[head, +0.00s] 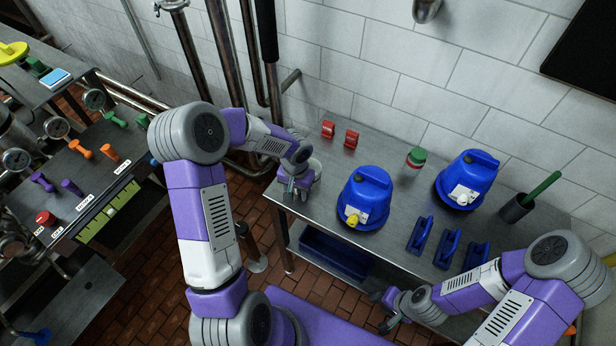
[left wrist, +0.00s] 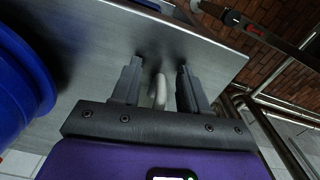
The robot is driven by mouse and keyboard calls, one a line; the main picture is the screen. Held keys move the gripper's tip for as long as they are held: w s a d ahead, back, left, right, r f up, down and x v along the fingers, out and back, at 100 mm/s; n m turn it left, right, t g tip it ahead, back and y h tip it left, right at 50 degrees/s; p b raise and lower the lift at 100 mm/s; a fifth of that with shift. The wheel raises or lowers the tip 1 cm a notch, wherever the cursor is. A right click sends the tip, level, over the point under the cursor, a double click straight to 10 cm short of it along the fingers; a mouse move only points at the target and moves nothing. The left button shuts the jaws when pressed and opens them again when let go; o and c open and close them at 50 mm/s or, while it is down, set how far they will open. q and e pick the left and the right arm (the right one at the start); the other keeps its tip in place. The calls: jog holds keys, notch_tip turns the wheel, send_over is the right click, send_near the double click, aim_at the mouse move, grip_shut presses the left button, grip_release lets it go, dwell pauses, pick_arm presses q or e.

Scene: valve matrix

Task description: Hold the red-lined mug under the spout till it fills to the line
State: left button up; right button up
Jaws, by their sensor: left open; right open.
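A pale, rounded vessel (head: 316,171), apparently the mug, stands at the left end of the steel table, partly hidden by my left gripper. No red line can be made out on it. My left gripper (head: 294,192) is open beside it. In the left wrist view, a pale curved handle (left wrist: 158,92) lies between the open fingers, which are not closed on it. Two blue containers stand on the table, one with a yellow tap (head: 352,218) and one with a white tap (head: 462,198). My right gripper (head: 384,312) is open and empty off the table's front edge.
The steel table (head: 400,213) also holds two red objects (head: 340,134), a green-lidded jar (head: 416,157), several blue clamp-like items (head: 447,248) and a black holder (head: 516,207) with a green handle. A valve bench (head: 60,215) stands at left. Wall pipes rise behind.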

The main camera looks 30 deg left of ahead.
pick_arm(q)
grip_shut()
jog(key=shift+r, duration=0.1)
